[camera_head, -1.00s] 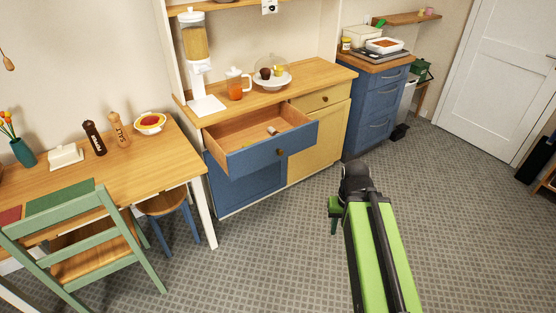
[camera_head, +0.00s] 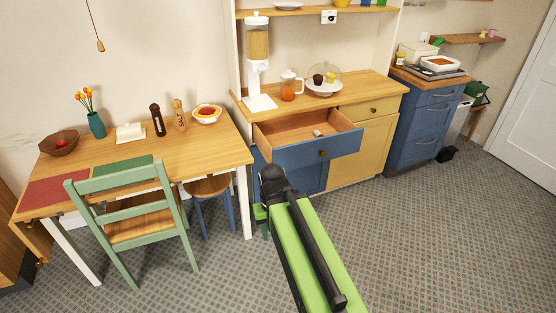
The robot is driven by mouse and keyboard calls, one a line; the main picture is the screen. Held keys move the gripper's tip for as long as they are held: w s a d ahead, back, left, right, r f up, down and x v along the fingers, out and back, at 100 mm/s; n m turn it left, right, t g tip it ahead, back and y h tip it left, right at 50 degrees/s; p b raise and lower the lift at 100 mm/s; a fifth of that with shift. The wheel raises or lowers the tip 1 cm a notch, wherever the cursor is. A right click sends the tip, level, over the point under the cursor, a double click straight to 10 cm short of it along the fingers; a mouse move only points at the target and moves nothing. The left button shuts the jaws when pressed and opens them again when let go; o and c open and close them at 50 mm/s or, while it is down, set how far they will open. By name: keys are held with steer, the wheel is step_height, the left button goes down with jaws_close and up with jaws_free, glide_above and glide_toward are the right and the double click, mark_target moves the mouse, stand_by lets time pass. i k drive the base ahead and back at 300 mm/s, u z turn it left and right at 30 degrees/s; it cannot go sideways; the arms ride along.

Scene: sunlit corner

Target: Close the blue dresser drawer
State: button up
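The blue dresser drawer (camera_head: 316,151) is pulled out of the wooden dresser (camera_head: 364,90), at its upper left. It has a blue front with a small round brown knob (camera_head: 323,154) and a bare wood inside. A small pale object (camera_head: 318,133) lies in it. My green and black arm reaches in from the bottom of the picture. Its dark end is in front of the dresser's lower blue door (camera_head: 304,180), below and left of the drawer front.
A wooden table (camera_head: 150,166) with a green chair (camera_head: 140,215) and a blue-legged stool (camera_head: 211,188) stands left of the dresser. A blue cabinet (camera_head: 424,122) is at the right. The grey floor (camera_head: 430,230) is clear at the front right.

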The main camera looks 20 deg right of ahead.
mark_target(342, 137)
steer(key=u, duration=0.3)
steer(key=i, duration=1)
